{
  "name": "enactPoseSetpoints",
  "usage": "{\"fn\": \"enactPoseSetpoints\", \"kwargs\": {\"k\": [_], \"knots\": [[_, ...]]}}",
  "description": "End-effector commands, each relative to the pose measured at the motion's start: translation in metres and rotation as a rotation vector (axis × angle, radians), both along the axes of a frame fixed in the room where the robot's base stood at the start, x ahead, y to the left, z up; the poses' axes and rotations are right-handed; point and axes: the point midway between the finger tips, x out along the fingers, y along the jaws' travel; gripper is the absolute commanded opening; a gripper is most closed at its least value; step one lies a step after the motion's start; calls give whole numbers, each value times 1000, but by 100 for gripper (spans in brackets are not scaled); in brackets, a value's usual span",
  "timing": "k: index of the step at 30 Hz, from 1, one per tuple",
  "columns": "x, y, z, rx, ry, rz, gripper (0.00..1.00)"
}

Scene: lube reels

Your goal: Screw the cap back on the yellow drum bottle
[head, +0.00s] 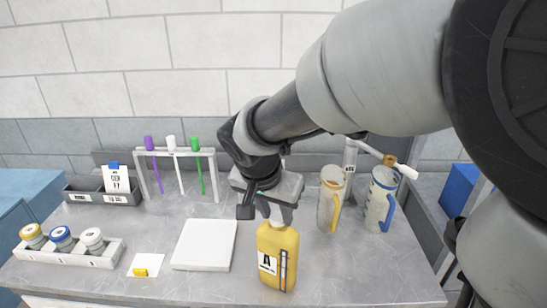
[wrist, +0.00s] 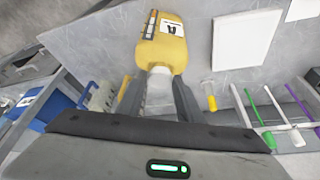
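The yellow drum bottle (head: 277,254) stands upright on the grey table, with a label marked A. It also shows at the top of the wrist view (wrist: 163,46). My gripper (head: 276,212) is right above the bottle and points down at its top. In the wrist view my two fingers (wrist: 159,88) lie on either side of a pale piece at the bottle's neck. I cannot tell whether that piece is the cap or the neck, or whether the fingers press on it. No separate cap is clearly identifiable.
A white pad (head: 205,244) lies left of the bottle. Two jugs (head: 331,200) (head: 380,200) stand close on the right. A rack (head: 180,153) holds purple, white and green sticks. A tray (head: 70,252) of jars is at left. A small yellow-and-white item (wrist: 210,97) is near my fingers.

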Motion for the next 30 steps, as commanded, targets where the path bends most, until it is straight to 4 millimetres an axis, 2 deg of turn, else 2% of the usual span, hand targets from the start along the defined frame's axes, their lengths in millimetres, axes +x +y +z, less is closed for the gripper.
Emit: {"fn": "enactPoseSetpoints", "kwargs": {"k": [10, 30], "knots": [[1, 1, -4, 0, 0, -55, 12], [0, 1, 0, 0, 1, -172, 12]]}}
